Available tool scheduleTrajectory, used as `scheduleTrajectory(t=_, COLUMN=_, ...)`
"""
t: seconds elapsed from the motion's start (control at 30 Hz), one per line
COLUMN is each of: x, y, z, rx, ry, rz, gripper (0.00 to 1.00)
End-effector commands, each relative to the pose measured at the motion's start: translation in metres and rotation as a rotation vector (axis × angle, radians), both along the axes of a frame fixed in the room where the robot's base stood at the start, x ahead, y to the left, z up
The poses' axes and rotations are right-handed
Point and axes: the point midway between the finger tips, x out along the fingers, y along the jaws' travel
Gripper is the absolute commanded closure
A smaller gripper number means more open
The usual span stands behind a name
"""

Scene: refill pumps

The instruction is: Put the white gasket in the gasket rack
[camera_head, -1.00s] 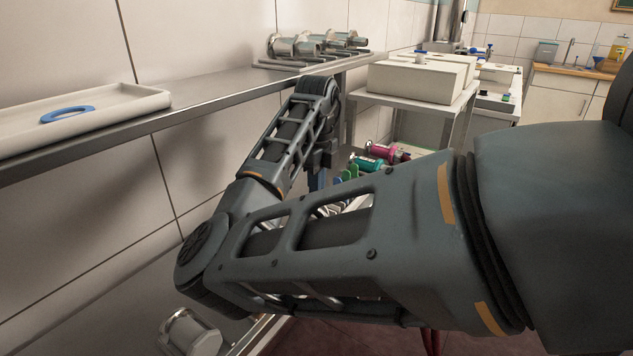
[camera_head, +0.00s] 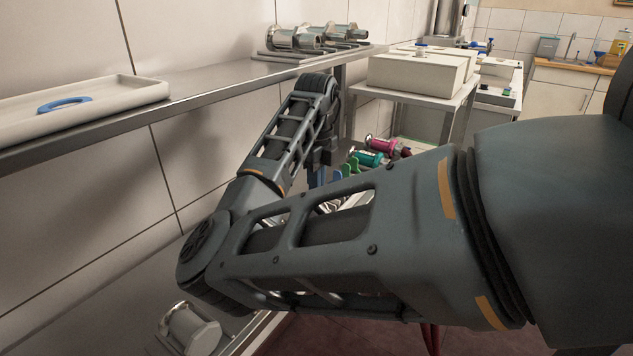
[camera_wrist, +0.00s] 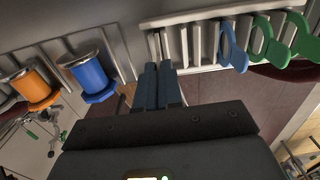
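The gasket rack (camera_wrist: 205,42) is a pale slotted rack at the top of the wrist view. A blue gasket (camera_wrist: 237,58) and two green gaskets (camera_wrist: 268,40) stand in its right part; green also shows past my arm in the head view (camera_head: 346,170). My gripper (camera_wrist: 159,68) points at the rack's left slots, its two dark fingers close together with a narrow gap. I cannot make out a white gasket against the pale slats, nor whether the fingers hold one. In the head view my arm hides most of the rack.
Orange (camera_wrist: 33,86) and blue (camera_wrist: 88,76) spools stand left of the rack in the wrist view. A wall shelf bears a white tray (camera_head: 130,92) with a blue ring (camera_head: 65,104) and metal pump parts (camera_head: 300,38). A pale box (camera_head: 415,72) stands on a side table.

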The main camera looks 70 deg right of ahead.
Motion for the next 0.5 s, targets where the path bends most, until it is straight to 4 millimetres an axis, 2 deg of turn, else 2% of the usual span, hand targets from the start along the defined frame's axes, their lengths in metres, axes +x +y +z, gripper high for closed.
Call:
scheduleTrajectory(t=0.03, x=0.0000, y=0.0001, z=-0.0003, rx=0.000, ry=0.000, rz=0.000, gripper=0.89)
scheduleTrajectory(t=0.27, x=0.0000, y=0.0000, z=-0.0002, rx=0.000, ry=0.000, rz=0.000, gripper=0.67)
scheduleTrajectory(t=0.5, x=0.0000, y=0.0000, z=0.0004, rx=0.000, ry=0.000, rz=0.000, gripper=0.67)
